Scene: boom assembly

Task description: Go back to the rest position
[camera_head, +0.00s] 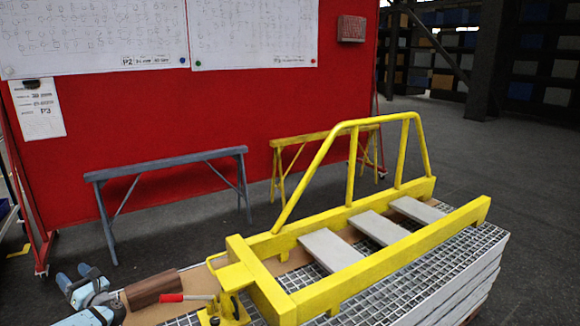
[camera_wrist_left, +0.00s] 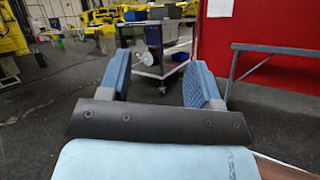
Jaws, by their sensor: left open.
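My left gripper (camera_head: 83,275) is at the lower left of the head view, beside the left end of the grating table. Its two blue fingers stand apart with nothing between them. In the left wrist view the open fingers (camera_wrist_left: 163,82) point out over the floor toward a cart. The yellow boom frame (camera_head: 365,255) lies on the grating table (camera_head: 480,250), with grey boards across it and a yellow railing along its far side. A brown wooden block (camera_head: 152,288) and a clamp with a red handle (camera_head: 185,297) are right of my left gripper. My right gripper is not in view.
A grey trestle (camera_head: 165,163) and a yellow trestle (camera_head: 325,138) stand behind the table before a red partition (camera_head: 230,110). A wheeled cart (camera_wrist_left: 160,62) stands ahead in the left wrist view. Open floor (camera_wrist_left: 50,100) lies left of it.

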